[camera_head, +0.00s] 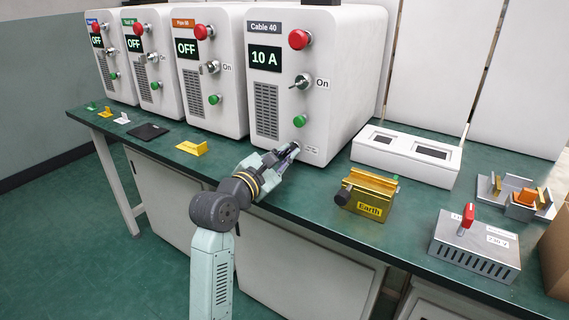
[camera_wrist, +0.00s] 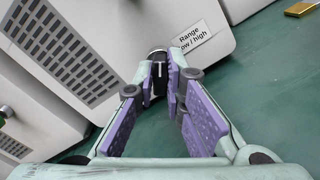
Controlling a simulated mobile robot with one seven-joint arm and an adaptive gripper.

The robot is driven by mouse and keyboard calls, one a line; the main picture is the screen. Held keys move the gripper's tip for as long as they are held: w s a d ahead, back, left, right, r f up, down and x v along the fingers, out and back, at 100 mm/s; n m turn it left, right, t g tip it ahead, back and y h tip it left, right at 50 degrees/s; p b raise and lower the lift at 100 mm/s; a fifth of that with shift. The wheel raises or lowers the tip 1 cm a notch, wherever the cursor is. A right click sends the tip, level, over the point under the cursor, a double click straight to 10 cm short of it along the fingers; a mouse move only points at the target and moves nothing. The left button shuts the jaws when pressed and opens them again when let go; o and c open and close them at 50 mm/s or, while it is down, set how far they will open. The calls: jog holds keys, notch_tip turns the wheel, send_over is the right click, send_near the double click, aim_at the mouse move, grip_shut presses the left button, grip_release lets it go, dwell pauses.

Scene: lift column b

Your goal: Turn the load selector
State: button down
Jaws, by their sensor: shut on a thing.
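A small black knob with a white pointer line (camera_wrist: 158,58) sits low on the front of the white unit marked "Cable 40" (camera_head: 340,95). A label (camera_wrist: 190,37) reading "Range low / high" is beside it in the wrist view. My gripper (camera_head: 291,151) reaches to this knob from the front, and its purple-padded fingers (camera_wrist: 162,84) are shut on it. The fingers hide part of the knob, and I cannot tell its exact setting. No readable label says "load selector". A grey vented box (camera_head: 470,252) at the right has a red-handled lever (camera_head: 468,214), standing apart from my gripper.
The "Cable 40" screen (camera_head: 265,57) reads 10 A; its switch (camera_head: 301,82) is marked "On". Other white units stand left, their screens reading OFF. A yellow "Earth" block (camera_head: 370,191), a white two-window box (camera_head: 407,152) and a clamp fixture (camera_head: 516,194) are right on the green bench.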

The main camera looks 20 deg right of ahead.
jog(key=shift+w+m+b, duration=0.1)
jog(key=shift+m+b, duration=0.65)
jog(key=shift+m, duration=0.05)
jog(key=c, duration=1.7)
grip_release()
jog(key=shift+d, duration=0.1)
jog(key=shift+o, duration=0.2)
jog(key=shift+f, duration=0.1)
jog(key=v, duration=1.2)
